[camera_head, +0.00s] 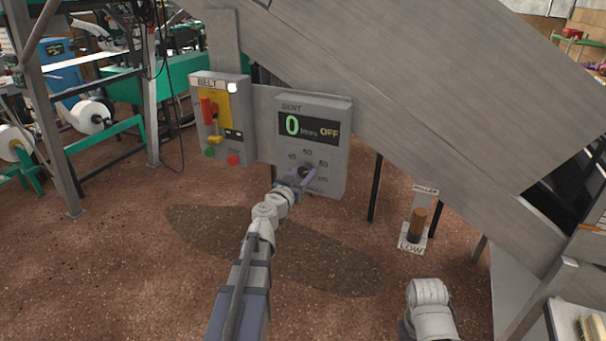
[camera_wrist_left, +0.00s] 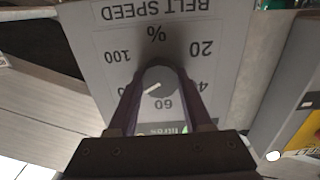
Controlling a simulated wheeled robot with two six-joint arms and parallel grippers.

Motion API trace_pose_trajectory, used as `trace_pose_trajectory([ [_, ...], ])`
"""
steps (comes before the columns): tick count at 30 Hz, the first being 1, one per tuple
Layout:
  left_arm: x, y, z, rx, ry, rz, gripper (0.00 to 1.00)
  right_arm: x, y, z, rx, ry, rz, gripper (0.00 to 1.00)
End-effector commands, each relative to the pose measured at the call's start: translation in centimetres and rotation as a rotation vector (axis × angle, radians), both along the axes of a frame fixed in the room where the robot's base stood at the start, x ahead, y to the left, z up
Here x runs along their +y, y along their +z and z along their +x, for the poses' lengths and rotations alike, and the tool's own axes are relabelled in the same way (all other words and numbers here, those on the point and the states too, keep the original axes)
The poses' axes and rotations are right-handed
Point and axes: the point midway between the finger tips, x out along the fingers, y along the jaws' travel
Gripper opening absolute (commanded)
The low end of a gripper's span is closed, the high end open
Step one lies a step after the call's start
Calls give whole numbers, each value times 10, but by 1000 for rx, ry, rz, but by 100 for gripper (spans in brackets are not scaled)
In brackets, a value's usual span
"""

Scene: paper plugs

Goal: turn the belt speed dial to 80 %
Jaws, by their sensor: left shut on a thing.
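The belt speed dial (camera_wrist_left: 159,86) is a dark round knob on a grey panel (camera_head: 341,140). My left gripper (camera_head: 303,174) is shut on the knob, one finger on each side, as the left wrist view also shows (camera_wrist_left: 160,100). That view is upside down: 100 is at left, 20 at right and 60 below the knob. The knob's white mark points to the lower left, between 60 and 100. The left finger hides the scale there, so the 80 label cannot be read. In the head view, the display (camera_head: 308,128) reads 0 and OFF.
A BELT switch box (camera_head: 243,120) with a red handle, a yellow plate and green and red buttons stands left of the dial panel. A lever (camera_head: 417,222) marked LOW is to the right. A large grey sloped chute (camera_head: 420,90) passes above. The brown floor is open below.

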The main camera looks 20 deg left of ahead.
Motion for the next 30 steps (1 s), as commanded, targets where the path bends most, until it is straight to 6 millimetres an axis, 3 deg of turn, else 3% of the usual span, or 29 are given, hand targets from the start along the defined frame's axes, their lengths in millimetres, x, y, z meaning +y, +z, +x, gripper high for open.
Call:
trace_pose_trajectory([
  [11, -1, -1, -1, 1, -2, 5, 0, 0, 0, 0, 0, 0, 0, 50],
  [12, -1, -1, -1, 1, -2, 4, 54, 0, 0, 0, 0, 0, 0, 50],
  [19, -1, 0, -1, 0, -1, 3, 80, 0, 0, 0, 0, 0, 0, 50],
  [30, 0, 0, -6, 0, 0, 2, 80, 0, 0, 0, 0, 0, 0, 50],
])
